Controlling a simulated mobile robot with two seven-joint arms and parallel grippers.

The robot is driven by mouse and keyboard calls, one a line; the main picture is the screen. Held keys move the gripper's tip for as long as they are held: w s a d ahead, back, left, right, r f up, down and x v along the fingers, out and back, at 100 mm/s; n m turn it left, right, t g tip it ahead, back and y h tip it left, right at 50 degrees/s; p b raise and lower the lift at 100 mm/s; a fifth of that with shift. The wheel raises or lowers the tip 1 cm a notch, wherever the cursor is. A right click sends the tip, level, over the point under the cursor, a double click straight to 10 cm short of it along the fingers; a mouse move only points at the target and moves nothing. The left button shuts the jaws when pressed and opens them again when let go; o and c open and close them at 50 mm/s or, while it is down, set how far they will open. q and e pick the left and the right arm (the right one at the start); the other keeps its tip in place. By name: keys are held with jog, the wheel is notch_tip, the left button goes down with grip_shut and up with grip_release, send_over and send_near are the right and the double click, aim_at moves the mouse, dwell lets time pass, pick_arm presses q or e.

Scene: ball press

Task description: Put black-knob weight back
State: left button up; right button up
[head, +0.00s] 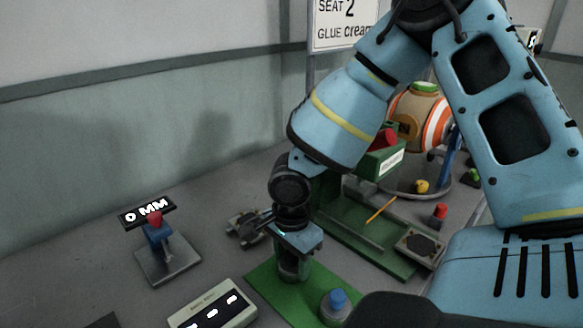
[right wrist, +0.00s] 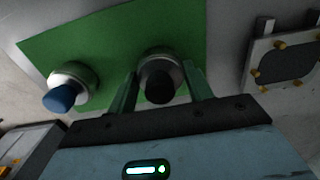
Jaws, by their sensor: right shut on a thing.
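The black-knob weight (right wrist: 160,82), a metal cylinder with a dark knob, is over the green mat (right wrist: 110,45) in the right wrist view. My right gripper (right wrist: 162,72) is shut on it, one finger on each side. In the head view the right gripper (head: 293,262) points down over the same green mat (head: 268,290) and mostly hides the weight. I cannot tell whether the weight touches the mat. A blue-knob weight (head: 336,304) stands beside it on the mat, also in the right wrist view (right wrist: 70,85). My left gripper is not in view.
A stand with a red knob and a "0 MM" sign (head: 148,213) is at left. A pale display box (head: 212,306) is at the front. Behind the gripper are a green press (head: 375,160), a dark-topped plate (head: 420,246) and a red-topped piece (head: 439,214).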

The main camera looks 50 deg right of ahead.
jog(key=shift+f, duration=0.15)
jog(key=o, duration=1.4)
jog(key=shift+c, duration=0.2)
jog(key=shift+r, duration=0.45)
notch_tip(320, 180, up, 10)
jog(key=shift+r+p, duration=0.1)
jog(key=shift+p, duration=0.8)
jog(key=shift+r, duration=0.65)
